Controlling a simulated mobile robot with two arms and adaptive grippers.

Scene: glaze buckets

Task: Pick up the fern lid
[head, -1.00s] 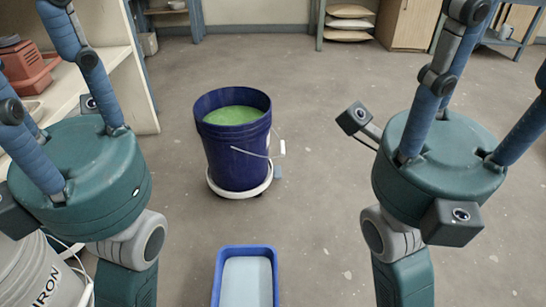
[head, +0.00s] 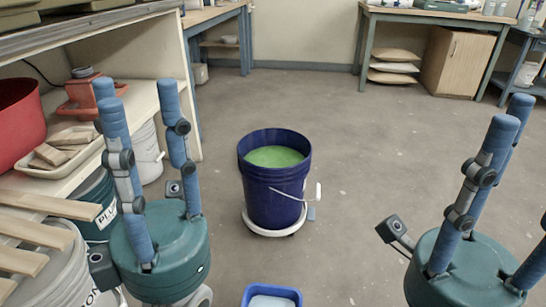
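I see nothing I can make out as the fern lid. A dark blue bucket (head: 273,200) stands upright on a white wheeled base (head: 256,227) in the middle of the floor. It has no lid on, and green glaze (head: 274,156) shows inside. Its wire handle with a white grip hangs at its right side. My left gripper (head: 138,96) is at the left, fingers up, spread and empty, in front of the shelving. My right gripper (head: 512,125) is at the right edge, fingers up and apart, partly cut off by the frame, with nothing seen in it.
A blue tub (head: 271,290) is on the floor at the bottom. At the left are lidless-or-hidden-top buckets, wooden slats (head: 40,232), a red bowl (head: 20,120) and a tray (head: 62,168) of wood blocks. A workbench (head: 440,17) stands behind.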

